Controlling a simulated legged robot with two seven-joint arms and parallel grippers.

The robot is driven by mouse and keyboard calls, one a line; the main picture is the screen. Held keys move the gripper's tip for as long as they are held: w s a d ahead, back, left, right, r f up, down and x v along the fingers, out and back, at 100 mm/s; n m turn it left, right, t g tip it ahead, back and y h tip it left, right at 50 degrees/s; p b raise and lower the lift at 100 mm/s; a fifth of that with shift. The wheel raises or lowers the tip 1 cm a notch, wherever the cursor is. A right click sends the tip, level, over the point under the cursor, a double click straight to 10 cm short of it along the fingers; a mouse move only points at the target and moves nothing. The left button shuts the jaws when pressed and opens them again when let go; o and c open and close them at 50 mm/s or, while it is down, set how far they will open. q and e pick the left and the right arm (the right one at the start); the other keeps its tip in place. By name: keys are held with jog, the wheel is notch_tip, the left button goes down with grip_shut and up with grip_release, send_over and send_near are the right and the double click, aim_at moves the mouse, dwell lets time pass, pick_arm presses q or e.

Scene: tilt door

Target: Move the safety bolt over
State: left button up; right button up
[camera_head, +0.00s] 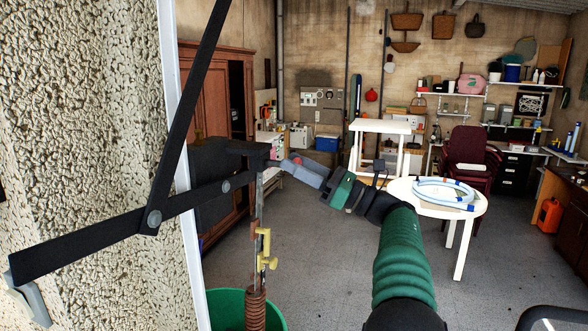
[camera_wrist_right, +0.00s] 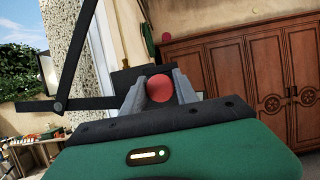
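A red round knob (camera_head: 296,158) shows at the dark bracket (camera_head: 248,149) of the door mechanism; it looks like the safety bolt's knob. My right gripper (camera_head: 288,164) reaches in from the right, level with it. In the right wrist view the red knob (camera_wrist_right: 160,88) fills the space between the two grey fingers of the right gripper (camera_wrist_right: 160,86), which appear to touch it on both sides. The bolt's shaft is hidden. A rusty vertical rod (camera_head: 260,205) with a yellow fitting (camera_head: 266,250) hangs below the bracket. My left gripper is not in view.
Black linkage bars (camera_head: 195,200) cross the left side before a rough stone wall (camera_head: 80,110). A green tub (camera_head: 228,308) stands below the rod. A wooden wardrobe (camera_head: 205,95) is behind. A round white table (camera_head: 402,191) with a coiled hose stands right. The floor between is clear.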

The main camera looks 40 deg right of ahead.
jog(key=shift+o, duration=1.1)
jog(key=shift+d, duration=0.1)
jog(key=shift+o, duration=0.5)
jog(key=shift+s+d, duration=0.1)
jog(key=shift+d, duration=0.1)
jog(key=b+v, duration=0.7)
jog(key=v, duration=1)
jog(key=shift+a, duration=0.1)
jog(key=shift+f, duration=0.1)
